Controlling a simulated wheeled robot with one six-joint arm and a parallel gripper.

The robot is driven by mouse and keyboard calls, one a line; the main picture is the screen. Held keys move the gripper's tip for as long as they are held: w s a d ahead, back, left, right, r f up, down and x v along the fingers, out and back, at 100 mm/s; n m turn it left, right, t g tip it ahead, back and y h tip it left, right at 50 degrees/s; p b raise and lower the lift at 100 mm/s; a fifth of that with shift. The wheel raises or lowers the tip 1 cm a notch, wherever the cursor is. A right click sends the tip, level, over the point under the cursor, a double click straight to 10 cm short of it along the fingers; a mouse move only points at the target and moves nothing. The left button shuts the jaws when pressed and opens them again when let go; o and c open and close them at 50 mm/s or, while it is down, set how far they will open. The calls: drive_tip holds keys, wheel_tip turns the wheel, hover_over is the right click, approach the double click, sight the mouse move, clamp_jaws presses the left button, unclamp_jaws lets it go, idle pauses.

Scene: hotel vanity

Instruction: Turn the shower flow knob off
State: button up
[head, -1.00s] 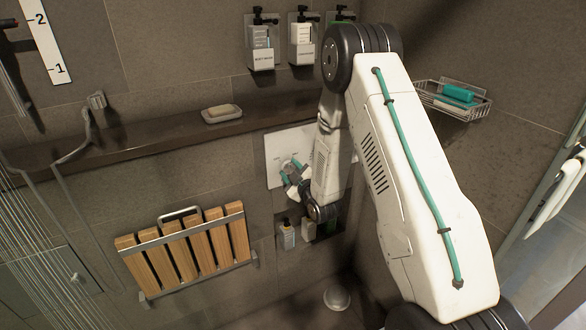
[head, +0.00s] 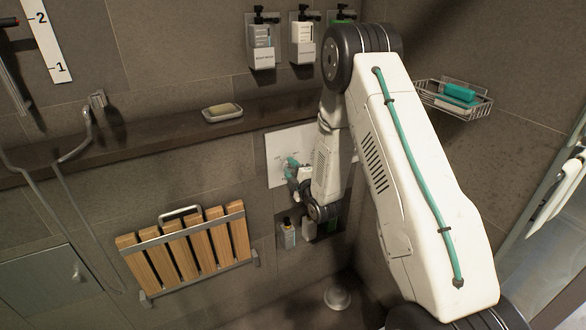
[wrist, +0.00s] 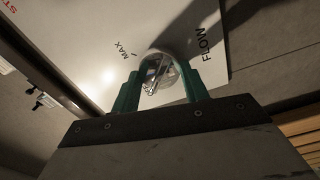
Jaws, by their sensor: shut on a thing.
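The shower flow knob (wrist: 160,70) is a round chrome knob on a white control panel (wrist: 110,35), with "FLOW" and "MAX" printed beside it in the wrist view. The teal fingers of my gripper (wrist: 160,88) stand on either side of the knob and are shut on it. In the head view my gripper (head: 292,167) is against the white panel (head: 278,147) on the back wall, and it hides the knob. No water streams show at the left of the head view.
A stone ledge (head: 160,128) with a soap dish (head: 222,112) runs above the panel. A folded wooden seat (head: 185,247) is on the wall at lower left. Small bottles (head: 287,234) stand below my gripper. A wire basket (head: 465,102) hangs at right.

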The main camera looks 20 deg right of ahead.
drive_tip(key=shift+w+d+r, duration=0.1)
drive_tip(key=shift+d+r, duration=0.05)
drive_tip(key=shift+r, duration=0.05)
drive_tip(key=o, duration=1)
drive_tip(key=shift+d, duration=0.1)
drive_tip(key=shift+f, duration=0.1)
drive_tip(key=shift+s, duration=0.45)
drive_tip(key=s, duration=0.7)
drive_tip(key=shift+s, duration=0.1)
